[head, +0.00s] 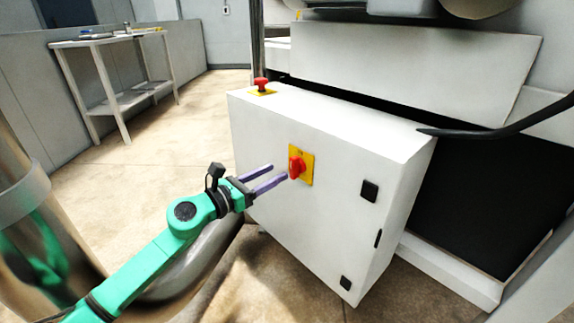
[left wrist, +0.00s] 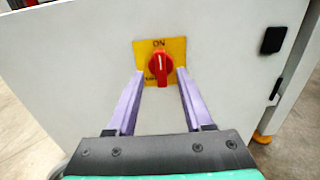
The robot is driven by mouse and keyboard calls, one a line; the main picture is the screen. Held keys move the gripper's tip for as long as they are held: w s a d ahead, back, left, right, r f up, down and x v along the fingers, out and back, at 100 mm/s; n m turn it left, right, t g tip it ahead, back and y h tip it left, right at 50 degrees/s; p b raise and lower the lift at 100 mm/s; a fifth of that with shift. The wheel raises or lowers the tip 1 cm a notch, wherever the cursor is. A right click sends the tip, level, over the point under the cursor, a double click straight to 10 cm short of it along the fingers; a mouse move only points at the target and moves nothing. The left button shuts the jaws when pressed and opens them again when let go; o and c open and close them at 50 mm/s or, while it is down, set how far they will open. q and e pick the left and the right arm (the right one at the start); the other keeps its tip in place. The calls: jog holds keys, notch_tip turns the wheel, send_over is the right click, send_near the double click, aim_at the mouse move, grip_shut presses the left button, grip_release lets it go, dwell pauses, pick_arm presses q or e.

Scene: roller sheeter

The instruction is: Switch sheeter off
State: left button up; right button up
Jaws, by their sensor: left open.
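The red rotary switch (head: 296,167) sits on a yellow plate (head: 306,159) on the front of a white control cabinet (head: 330,190). In the left wrist view the red switch (left wrist: 159,67) stands upright, below the word ON on its yellow plate (left wrist: 176,47). My left gripper (head: 279,174) is open, its two purple fingers pointing at the switch. In the left wrist view the left gripper (left wrist: 160,75) has a finger on each side of the switch, with gaps between. Whether the fingertips touch the plate is unclear. My right gripper is not in view.
A red emergency button (head: 261,85) on a yellow base is on top of the cabinet. A black cable (head: 500,128) runs at the right. A white table (head: 110,75) stands at the back left. Open floor (head: 180,130) lies left of the cabinet.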

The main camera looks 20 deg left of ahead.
aim_at(291, 164)
pick_arm(q)
jog(key=x, duration=0.5)
jog(key=shift+w+d, duration=0.1)
jog(key=shift+w, duration=0.15)
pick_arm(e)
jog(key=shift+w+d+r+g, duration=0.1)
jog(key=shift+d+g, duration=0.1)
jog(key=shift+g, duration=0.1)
pick_arm(q)
jog(key=shift+c, duration=0.3)
grip_shut()
